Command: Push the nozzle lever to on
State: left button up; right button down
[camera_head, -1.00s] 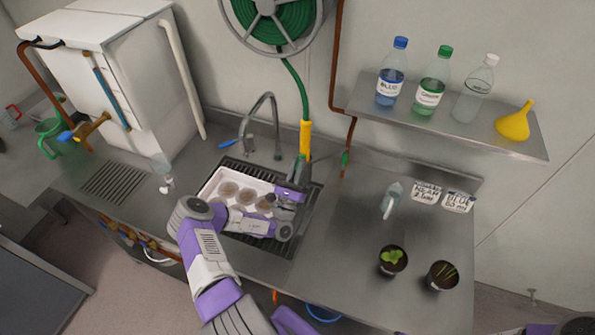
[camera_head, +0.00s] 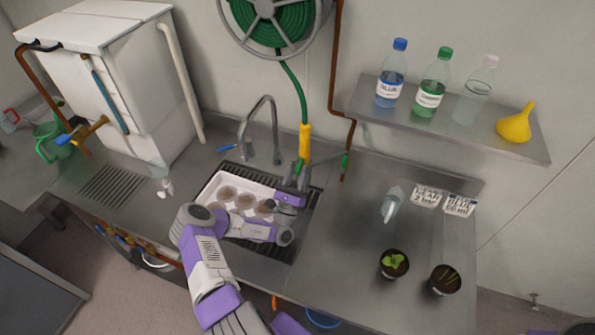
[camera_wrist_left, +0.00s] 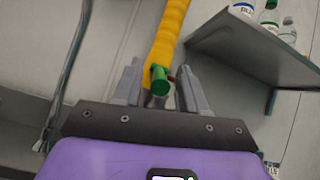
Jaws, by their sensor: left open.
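The nozzle (camera_head: 304,141) hangs from the green hose in front of the back wall, its yellow grip upright in the head view. In the left wrist view the yellow grip (camera_wrist_left: 168,40) is tilted, and a short green cylinder (camera_wrist_left: 160,80), which looks like the end of the nozzle lever, shows in front of its lower end. My left gripper (camera_head: 294,178) is open just below the grip. In its wrist view the fingers (camera_wrist_left: 157,88) stand either side of the green cylinder, with gaps. Contact cannot be told. The lever's exact position is unclear. My right gripper is not in view.
A white tray (camera_head: 213,186) with several round pots sits in the sink below my left arm. The faucet (camera_head: 243,131) stands left of the nozzle. A copper pipe (camera_head: 337,70) runs down on the right, beside a shelf (camera_head: 440,125) with bottles. The right counter has free room.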

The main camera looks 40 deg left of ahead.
pick_arm(q)
jog(key=b+v, duration=0.1)
jog(key=v, duration=0.6)
jog(key=shift+s, duration=0.2)
jog(key=shift+f, duration=0.2)
